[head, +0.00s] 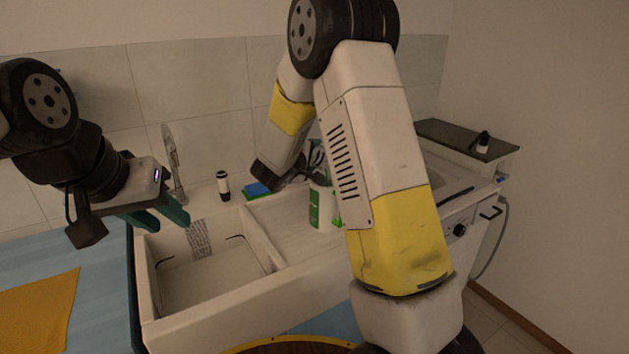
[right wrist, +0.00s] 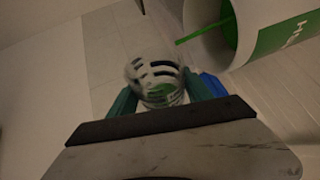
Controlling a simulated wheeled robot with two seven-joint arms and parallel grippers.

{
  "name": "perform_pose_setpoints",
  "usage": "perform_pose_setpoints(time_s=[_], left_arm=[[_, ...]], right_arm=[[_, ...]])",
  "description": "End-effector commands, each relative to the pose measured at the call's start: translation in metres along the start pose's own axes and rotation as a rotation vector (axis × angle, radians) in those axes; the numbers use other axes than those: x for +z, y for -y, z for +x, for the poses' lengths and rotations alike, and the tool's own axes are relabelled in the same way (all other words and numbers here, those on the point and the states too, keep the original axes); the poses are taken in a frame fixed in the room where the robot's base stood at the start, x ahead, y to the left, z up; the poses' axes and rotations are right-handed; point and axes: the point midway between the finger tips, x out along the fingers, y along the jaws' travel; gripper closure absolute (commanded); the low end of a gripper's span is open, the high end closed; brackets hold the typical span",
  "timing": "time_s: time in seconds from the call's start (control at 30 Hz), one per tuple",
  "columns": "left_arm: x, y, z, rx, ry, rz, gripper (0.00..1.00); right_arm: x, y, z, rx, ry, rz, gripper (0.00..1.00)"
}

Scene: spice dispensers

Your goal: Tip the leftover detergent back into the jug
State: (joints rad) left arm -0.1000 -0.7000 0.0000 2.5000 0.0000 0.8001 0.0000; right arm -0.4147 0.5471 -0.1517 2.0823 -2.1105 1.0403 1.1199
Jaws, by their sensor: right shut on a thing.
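The jug (head: 321,208), white with a green label, stands on the ribbed drainboard, partly hidden behind my right arm. In the right wrist view the jug (right wrist: 285,38) is at the upper right, with green showing at its open end. My right gripper (right wrist: 157,92) is shut on a small clear cup (right wrist: 158,78) with dark and pale bands, beside the jug's opening and apart from it. What is inside the cup cannot be made out. In the head view the right fingers are mostly hidden. My left gripper (head: 170,220) is open and empty above the sink's left edge.
The white sink (head: 205,275) is at centre left, with a tap (head: 173,165) behind it. A black-and-white bottle (head: 223,186) and a blue sponge (head: 257,190) are on the back ledge. An orange cloth (head: 40,312) lies on the blue counter (head: 100,270).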

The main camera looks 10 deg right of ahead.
Motion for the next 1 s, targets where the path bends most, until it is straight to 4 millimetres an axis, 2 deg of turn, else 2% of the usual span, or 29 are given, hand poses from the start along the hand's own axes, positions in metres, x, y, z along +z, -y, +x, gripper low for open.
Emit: perform_pose_setpoints(time_s=[0.63,0.7,0.83,1.0], left_arm=[[0.0,0.0,0.0,0.0,0.0,0.0,0.64],[0.0,0.0,0.0,0.0,0.0,0.0,0.64],[0.0,0.0,0.0,0.0,0.0,0.0,0.64],[0.0,0.0,0.0,0.0,0.0,0.0,0.64]], right_arm=[[0.002,-0.002,-0.002,0.023,-0.016,0.055,0.9],[-0.002,-0.001,0.0,0.002,-0.001,0.0,0.9],[-0.007,-0.011,-0.001,-0.056,0.039,-0.137,0.9],[-0.012,-0.006,0.004,-0.085,0.061,-0.206,0.9]])
